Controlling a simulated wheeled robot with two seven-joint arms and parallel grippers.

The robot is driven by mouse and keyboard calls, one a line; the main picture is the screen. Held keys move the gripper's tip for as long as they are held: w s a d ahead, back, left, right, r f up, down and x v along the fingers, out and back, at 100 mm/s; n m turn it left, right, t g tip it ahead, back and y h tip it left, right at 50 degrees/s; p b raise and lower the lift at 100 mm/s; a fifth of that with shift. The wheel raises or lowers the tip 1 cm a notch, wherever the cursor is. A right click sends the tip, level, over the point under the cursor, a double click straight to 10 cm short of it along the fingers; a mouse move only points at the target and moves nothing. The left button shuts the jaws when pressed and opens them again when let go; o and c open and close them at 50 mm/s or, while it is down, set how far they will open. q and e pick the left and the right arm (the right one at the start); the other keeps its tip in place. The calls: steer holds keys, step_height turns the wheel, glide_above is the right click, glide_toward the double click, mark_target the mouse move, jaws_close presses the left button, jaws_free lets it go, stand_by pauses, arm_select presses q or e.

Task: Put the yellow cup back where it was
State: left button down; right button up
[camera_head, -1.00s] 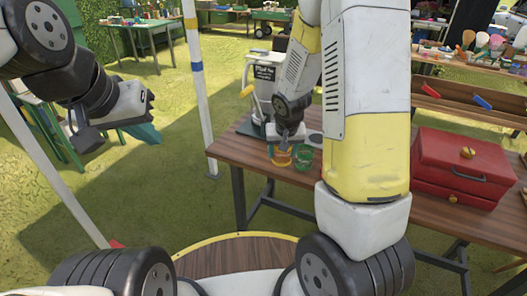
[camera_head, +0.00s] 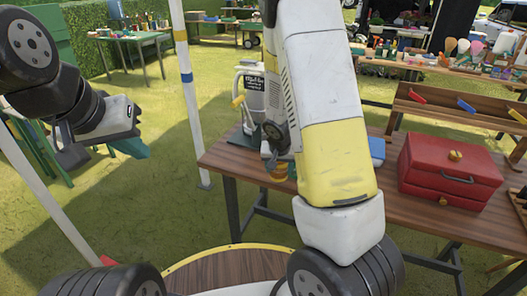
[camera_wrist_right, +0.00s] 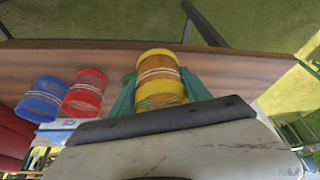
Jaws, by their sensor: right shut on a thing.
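The yellow cup (camera_wrist_right: 160,75) is between the two green fingers of my right gripper (camera_wrist_right: 160,88) in the right wrist view, with the gripper shut on it. In the head view the yellow cup (camera_head: 277,172) shows only in part, below the dark wrist of my right arm at the left part of the wooden table (camera_head: 232,156). I cannot tell whether its base touches the table. My left gripper (camera_head: 132,148) is out to the left over the grass, away from the table; its finger gap is not clear.
A red cup (camera_wrist_right: 86,90) and a blue cup (camera_wrist_right: 42,98) are left of the yellow cup in the wrist view. A red toolbox (camera_head: 450,170) stands on the table's right. A grey-white machine (camera_head: 250,90) stands at the table's back left. My right arm hides the table's middle.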

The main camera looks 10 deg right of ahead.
steer(key=w, duration=0.6)
steer(key=w+f, duration=0.1)
steer(key=w, duration=0.3)
steer(key=shift+f, duration=1.7)
steer(key=shift+f, duration=0.15)
steer(key=o, duration=1.7)
